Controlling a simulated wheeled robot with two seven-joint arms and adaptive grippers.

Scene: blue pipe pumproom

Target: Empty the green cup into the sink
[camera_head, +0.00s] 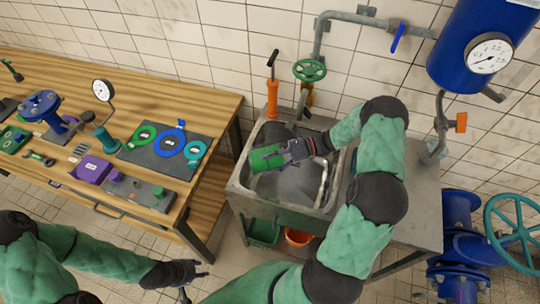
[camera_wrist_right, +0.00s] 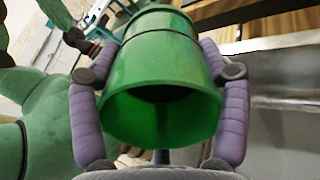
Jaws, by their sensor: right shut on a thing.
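The green cup (camera_head: 266,158) is held over the left part of the metal sink (camera_head: 327,186). My right gripper (camera_head: 284,153) is shut on it, and the cup looks tipped onto its side. In the right wrist view the cup (camera_wrist_right: 160,80) sits between the two purple fingers of my right gripper (camera_wrist_right: 158,75), with one open, dark end facing the camera. What is inside the cup cannot be made out. My left gripper (camera_head: 190,282) is low in the head view, away from the sink, and its fingers look apart with nothing between them.
A wooden workbench (camera_head: 222,103) on the left carries gaskets, gauges and a purple block (camera_head: 91,168). Blue pipework is at right.

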